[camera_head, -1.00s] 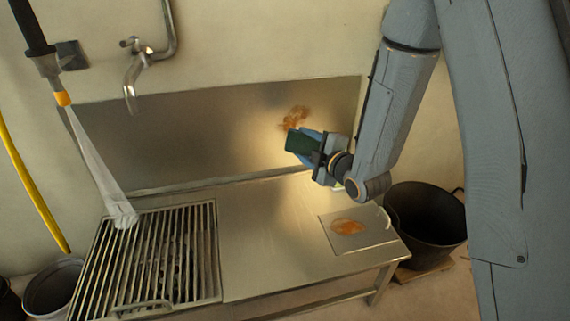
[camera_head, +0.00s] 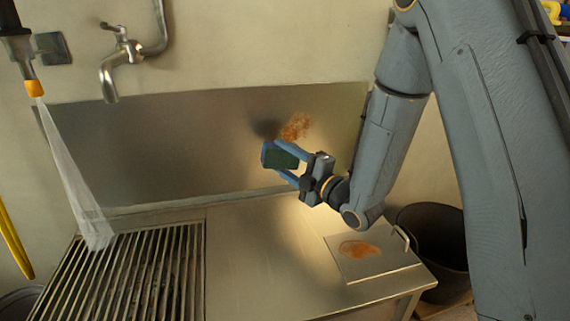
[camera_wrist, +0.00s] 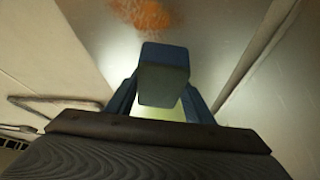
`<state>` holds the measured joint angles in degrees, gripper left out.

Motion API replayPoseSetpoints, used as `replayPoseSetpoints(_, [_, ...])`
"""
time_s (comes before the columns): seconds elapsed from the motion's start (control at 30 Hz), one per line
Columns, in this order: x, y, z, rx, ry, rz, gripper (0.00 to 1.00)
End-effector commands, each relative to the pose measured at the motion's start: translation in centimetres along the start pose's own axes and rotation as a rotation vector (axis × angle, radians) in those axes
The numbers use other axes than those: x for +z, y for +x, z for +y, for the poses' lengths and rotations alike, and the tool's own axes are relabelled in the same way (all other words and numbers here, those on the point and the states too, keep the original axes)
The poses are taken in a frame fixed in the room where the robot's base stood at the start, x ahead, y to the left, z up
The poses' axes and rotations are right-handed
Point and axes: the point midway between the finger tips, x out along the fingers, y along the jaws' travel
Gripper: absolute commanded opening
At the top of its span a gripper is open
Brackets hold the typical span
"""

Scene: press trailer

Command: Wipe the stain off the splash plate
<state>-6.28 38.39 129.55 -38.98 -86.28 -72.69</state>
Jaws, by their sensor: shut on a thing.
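The splash plate (camera_head: 180,140) is the grey metal sheet on the wall behind the table. An orange-brown stain (camera_head: 295,127) is on its right part; it also shows at the top of the wrist view (camera_wrist: 146,13). My gripper (camera_head: 283,162) is shut on a dark green block-shaped pad (camera_head: 279,158), seen in the wrist view (camera_wrist: 163,78) between the blue fingers. The pad is just below and left of the stain in the head view, with a dark shadow on the plate above it. It looks apart from the stain; I cannot tell whether it touches the plate.
The metal table (camera_head: 250,235) has a slatted grate (camera_head: 130,275) at left. A small square plate (camera_head: 375,268) with another orange stain (camera_head: 360,249) lies at right. A tap (camera_head: 122,60) and a hanging sprayer (camera_head: 33,85) are at left, a black bin (camera_head: 435,225) at right.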

Motion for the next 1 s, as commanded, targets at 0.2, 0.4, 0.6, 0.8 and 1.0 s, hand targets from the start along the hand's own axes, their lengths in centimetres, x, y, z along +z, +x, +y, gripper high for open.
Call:
replayPoseSetpoints(0.2, [1.2, 2.0, -0.1, 0.000, 0.000, -0.001, 0.30])
replayPoseSetpoints(0.4, [2.0, 3.4, -0.1, -0.001, 0.001, -0.001, 0.30])
replayPoseSetpoints(0.6, [2.3, 4.0, -0.1, -0.001, 0.001, -0.001, 0.30])
replayPoseSetpoints(0.8, [2.4, 4.1, -0.1, -0.001, 0.001, -0.001, 0.30])
replayPoseSetpoints(1.0, [2.4, 4.1, -0.1, -0.001, 0.002, -0.001, 0.30])
